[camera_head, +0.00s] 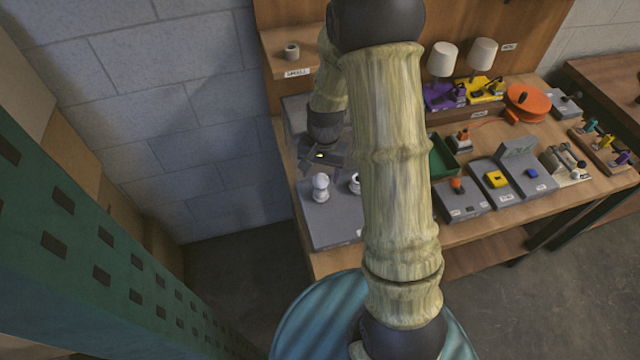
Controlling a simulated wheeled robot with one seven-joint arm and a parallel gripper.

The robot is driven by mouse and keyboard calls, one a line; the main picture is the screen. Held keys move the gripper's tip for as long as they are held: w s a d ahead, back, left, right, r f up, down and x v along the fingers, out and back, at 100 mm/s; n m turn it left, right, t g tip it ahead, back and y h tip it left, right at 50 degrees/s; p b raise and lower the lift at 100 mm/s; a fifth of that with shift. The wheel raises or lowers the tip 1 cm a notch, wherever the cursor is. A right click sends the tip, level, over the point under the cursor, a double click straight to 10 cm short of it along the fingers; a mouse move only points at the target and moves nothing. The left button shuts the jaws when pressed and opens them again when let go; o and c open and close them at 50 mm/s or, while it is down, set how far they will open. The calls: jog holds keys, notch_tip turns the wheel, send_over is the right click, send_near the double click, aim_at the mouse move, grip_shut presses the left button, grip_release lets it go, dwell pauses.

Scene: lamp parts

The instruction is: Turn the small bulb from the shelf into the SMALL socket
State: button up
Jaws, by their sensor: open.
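My gripper (322,160) is open above the back of a grey board (335,222) at the left end of the workbench. A small yellow spot shows at the gripper; I cannot tell what it is. A white bulb (320,186) stands upright on the board, below and in front of the gripper and apart from it. A second white bulb-like piece (355,182) is partly hidden behind my arm. Their sizes cannot be compared safely. A small pale ring-like piece (291,51) sits on the wooden shelf (272,44) above a label too small to read. I cannot identify the small socket.
My arm hides the bench middle. To the right are two white-shaded lamps (442,60) on purple and yellow bases, a green tray (442,158), an orange reel (527,100) and grey fixture blocks (495,182). A green perforated post (95,240) fills the left foreground.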

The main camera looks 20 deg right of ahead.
aim_at(320, 186)
notch_tip(320, 186, down, 6)
jog(key=shift+a+r+p, duration=0.1)
jog(key=shift+p, duration=0.2)
jog(key=shift+w+f, duration=0.15)
jog(key=shift+f, duration=0.3)
jog(key=shift+c, duration=0.2)
jog(key=c, duration=0.9)
jog(key=m, duration=0.3)
jog(key=shift+s+p, duration=0.2)
jog(key=shift+p, duration=0.1)
jog(key=o, duration=0.5)
jog(key=shift+m, duration=0.4)
jog(key=o, duration=0.4)
jog(key=shift+w, duration=0.1)
